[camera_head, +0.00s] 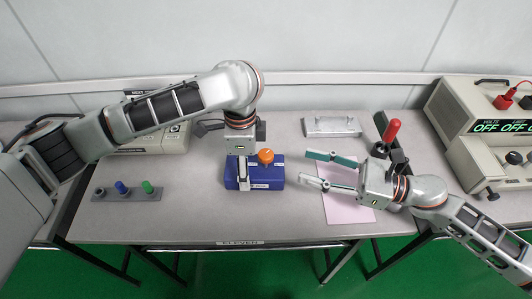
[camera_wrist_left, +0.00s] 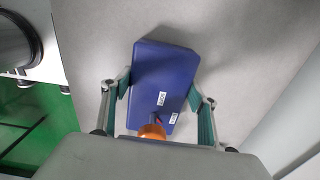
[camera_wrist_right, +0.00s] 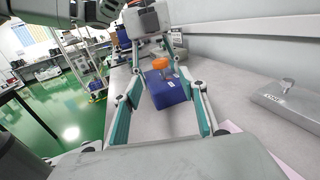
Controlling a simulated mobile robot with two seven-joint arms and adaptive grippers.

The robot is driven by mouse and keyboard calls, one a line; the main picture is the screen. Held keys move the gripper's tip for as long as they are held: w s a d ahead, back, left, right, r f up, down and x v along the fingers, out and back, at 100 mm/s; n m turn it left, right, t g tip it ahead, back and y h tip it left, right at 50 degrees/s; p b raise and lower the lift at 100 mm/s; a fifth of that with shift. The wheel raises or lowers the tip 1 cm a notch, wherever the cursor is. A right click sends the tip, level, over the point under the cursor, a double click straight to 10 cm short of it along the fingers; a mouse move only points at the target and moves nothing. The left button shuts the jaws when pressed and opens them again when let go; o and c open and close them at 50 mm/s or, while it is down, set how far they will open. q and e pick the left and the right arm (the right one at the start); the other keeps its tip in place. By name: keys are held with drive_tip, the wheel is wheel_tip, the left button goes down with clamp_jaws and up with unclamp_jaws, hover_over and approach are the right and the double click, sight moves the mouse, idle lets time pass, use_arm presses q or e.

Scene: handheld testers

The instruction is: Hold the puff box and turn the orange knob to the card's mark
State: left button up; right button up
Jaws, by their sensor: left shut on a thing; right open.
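The puff box is a blue box (camera_head: 268,182) lying flat on the table in front of me, with an orange knob (camera_head: 266,156) on top. My left gripper (camera_head: 242,172) reaches down from above and is shut on the box; in the left wrist view its fingers flank the blue box (camera_wrist_left: 165,70). My right gripper (camera_head: 305,166) is open and empty, to the right of the box, fingers pointing at it. The right wrist view shows the orange knob (camera_wrist_right: 160,63) ahead between its fingers. A pink sheet (camera_head: 346,212) lies under the right gripper; I cannot make out a mark on it.
A grey metal block (camera_head: 332,126) lies at the back. A red handle (camera_head: 392,130) stands behind the right gripper. A rack (camera_head: 105,194) with blue and green pieces is at the left. A meter with green "OFF" displays (camera_head: 500,127) stands right. The table's front strip is clear.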

sight(266, 154)
drive_tip(key=x, duration=1.1)
drive_tip(key=shift+w+a, duration=0.1)
drive_tip(key=shift+a, duration=0.3)
drive_tip(key=c, duration=1.1)
